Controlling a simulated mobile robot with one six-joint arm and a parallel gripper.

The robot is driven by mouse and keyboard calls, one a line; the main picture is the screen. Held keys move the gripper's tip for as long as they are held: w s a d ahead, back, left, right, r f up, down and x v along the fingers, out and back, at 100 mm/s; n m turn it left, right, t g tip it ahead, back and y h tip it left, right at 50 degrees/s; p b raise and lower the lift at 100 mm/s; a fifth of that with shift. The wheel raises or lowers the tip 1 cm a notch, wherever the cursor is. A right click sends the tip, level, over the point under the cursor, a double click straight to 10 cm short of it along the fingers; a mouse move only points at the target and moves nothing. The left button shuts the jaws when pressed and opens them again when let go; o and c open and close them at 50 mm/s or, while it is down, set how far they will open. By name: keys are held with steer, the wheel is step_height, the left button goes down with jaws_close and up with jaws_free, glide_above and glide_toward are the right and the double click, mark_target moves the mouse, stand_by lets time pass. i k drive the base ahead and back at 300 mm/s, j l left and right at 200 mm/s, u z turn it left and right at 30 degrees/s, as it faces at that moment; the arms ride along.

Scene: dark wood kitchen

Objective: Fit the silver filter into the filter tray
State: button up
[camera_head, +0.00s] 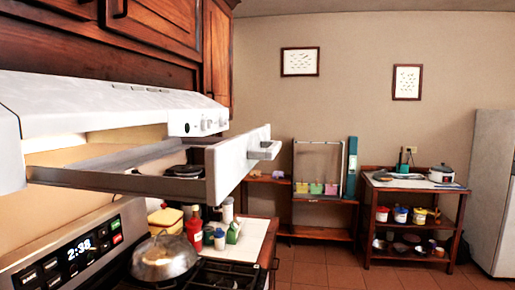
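The filter tray (115,183) is pulled out from under the white range hood (100,104), at the left. It is a thin metal frame with a white front panel (238,160) and a small handle (265,150) at its right end. Its middle looks open, with the wall and things behind showing through. A dark round object (185,171) shows within the frame's outline near the front panel; I cannot tell whether it is in the tray or behind it. I cannot make out the silver filter. My gripper is not in view.
Below the tray is a stove with a lidded silver pan (165,260) and an oven display (75,246). Bottles, including a red one (194,229), stand on the counter behind. A wooden shelf unit (415,222) and a fridge (493,190) stand at the right. Tiled floor (330,266) is open between.

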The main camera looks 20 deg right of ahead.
mark_target(227, 160)
steer(key=i+l+u, duration=0.1)
steer(key=l, duration=0.25)
steer(key=i+l, duration=0.35)
steer(key=i+l+u, duration=0.15)
steer(key=l, duration=0.2)
steer(key=i+l+u, duration=0.1)
steer(key=i+l, duration=0.15)
steer(key=l, duration=0.15)
